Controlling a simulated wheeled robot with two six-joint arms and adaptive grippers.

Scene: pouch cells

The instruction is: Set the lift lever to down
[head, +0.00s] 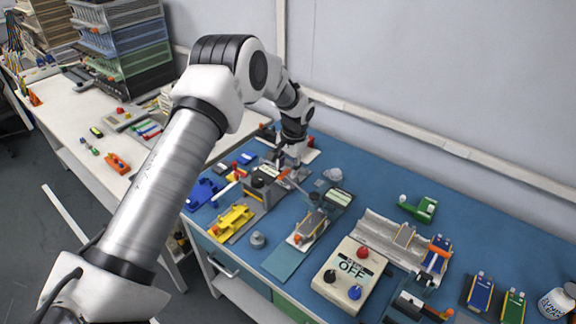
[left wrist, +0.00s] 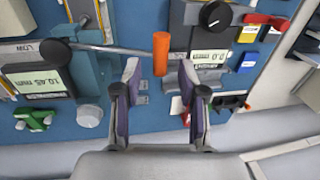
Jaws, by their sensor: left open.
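A lever with an orange cylindrical grip (left wrist: 160,54) and a thin metal rod (left wrist: 112,49) runs from a round black pivot (left wrist: 55,53) in the left wrist view. The rod lies nearly level across that picture. My left gripper (left wrist: 158,72) is open, with the orange grip between its fingertips and gaps on both sides. In the head view my left gripper (head: 291,160) is over the back of the blue table, beside the orange grip (head: 285,174). The lever is partly hard to make out there. My right gripper is not in view.
A display reading 10.45 mm (left wrist: 37,83) and a LOW label sit near the pivot. Another device with a black dial (left wrist: 214,14) stands close right of the gripper.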

